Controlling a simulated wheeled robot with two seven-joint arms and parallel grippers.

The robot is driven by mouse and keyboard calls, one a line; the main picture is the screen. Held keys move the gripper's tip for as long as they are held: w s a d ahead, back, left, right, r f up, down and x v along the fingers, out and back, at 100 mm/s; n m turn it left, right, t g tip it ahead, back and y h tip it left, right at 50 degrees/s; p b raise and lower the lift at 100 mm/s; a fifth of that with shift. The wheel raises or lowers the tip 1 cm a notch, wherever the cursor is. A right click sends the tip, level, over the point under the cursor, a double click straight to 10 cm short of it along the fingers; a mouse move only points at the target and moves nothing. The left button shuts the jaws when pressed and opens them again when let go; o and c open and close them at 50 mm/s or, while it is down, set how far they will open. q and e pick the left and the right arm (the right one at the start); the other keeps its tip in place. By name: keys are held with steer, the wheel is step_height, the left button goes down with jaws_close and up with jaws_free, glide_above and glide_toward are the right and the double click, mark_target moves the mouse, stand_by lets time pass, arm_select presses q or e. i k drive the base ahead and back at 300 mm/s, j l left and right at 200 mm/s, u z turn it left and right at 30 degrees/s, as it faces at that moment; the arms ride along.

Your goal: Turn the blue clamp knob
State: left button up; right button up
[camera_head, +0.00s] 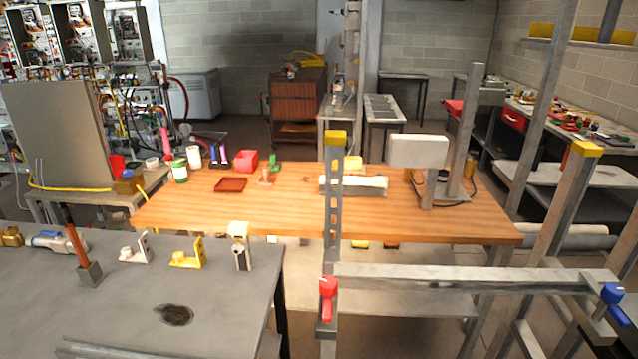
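The blue clamp knob (612,293) is at the far right, on the right end of a horizontal grey metal bar (460,278). A blue lower part (620,316) extends down and right below it, close to the picture's edge. A similar red clamp knob (328,287) is on the left end of the bar, with its red lower part pointing down. Neither of my grippers is in view, and nothing is seen touching the blue knob.
Upright metal posts with yellow tops (587,149) stand around the bar. A wooden table (290,210) with small items is behind it. A grey workbench (110,300) with brackets and fittings fills the lower left. Metal frame parts crowd the lower right.

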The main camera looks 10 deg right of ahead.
mark_target(613, 293)
steer(key=z, duration=1.2)
